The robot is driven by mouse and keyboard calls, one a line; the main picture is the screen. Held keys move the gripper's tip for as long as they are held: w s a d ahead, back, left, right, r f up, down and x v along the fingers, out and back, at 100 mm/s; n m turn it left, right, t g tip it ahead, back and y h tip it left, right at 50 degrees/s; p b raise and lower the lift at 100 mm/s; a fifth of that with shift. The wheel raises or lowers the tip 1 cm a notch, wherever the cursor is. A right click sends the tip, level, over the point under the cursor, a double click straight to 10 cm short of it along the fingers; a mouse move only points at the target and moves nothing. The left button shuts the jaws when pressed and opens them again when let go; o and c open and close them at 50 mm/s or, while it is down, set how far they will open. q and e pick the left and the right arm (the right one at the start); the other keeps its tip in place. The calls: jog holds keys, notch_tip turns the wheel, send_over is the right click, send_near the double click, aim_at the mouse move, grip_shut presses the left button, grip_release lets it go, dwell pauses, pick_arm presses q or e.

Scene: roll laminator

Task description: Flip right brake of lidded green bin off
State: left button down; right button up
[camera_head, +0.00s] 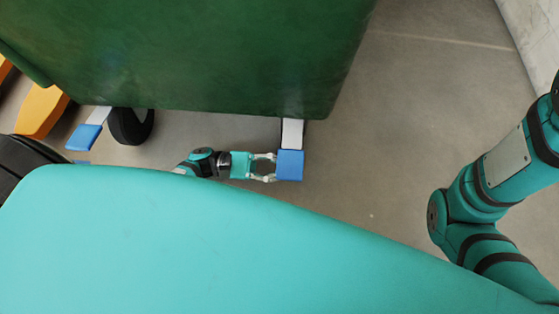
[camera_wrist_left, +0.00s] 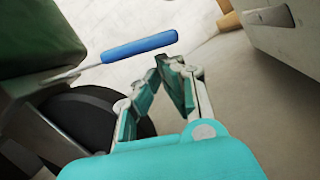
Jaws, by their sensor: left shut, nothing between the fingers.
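The lidded green bin (camera_head: 200,50) fills the top of the head view; its corner is at the upper left of the left wrist view (camera_wrist_left: 35,40). Its right brake is a blue pedal (camera_head: 290,165) on a light metal arm below the bin's right corner. The pedal also shows in the left wrist view (camera_wrist_left: 140,46), above a black wheel (camera_wrist_left: 80,115). My left gripper (camera_head: 274,167) is shut and empty, its fingertips close beside the pedal's left edge. Its fingertips (camera_wrist_left: 172,66) show just below the pedal's right end; contact is unclear. My right gripper is out of frame.
Another blue pedal (camera_head: 83,137) and a black wheel (camera_head: 131,126) are under the bin's left side. Orange parts (camera_head: 42,110) stand at the far left. Grey floor right of the bin is clear. A pale block (camera_wrist_left: 290,30) stands at the wrist view's upper right.

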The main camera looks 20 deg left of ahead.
aim_at(282, 171)
pick_arm(q)
jog(key=shift+r, duration=0.1)
jog(key=shift+s+d+r+n+t+p, duration=0.1)
jog(key=shift+s+r+n+t+p, duration=0.25)
jog(key=shift+n+p, duration=0.5)
jog(key=shift+s+d+r+n+t+p, duration=0.15)
jog(key=shift+r+n+t+p, duration=0.35)
jog(key=shift+n, duration=0.55)
jog(key=r+n+p, duration=0.1)
jog(key=p, duration=0.1)
jog(key=s+r+n+p, duration=0.1)
jog(key=r+n, duration=0.1)
jog(key=shift+t+p, duration=0.35)
jog(key=shift+s+d+r+p, duration=0.1)
jog(key=shift+s+r+p, duration=0.15)
jog(key=shift+r+p, duration=0.6)
jog(key=shift+r+n+y+p, duration=0.35)
jog(key=shift+n+p, duration=0.15)
jog(key=shift+n, duration=0.3)
jog(key=shift+f, duration=0.1)
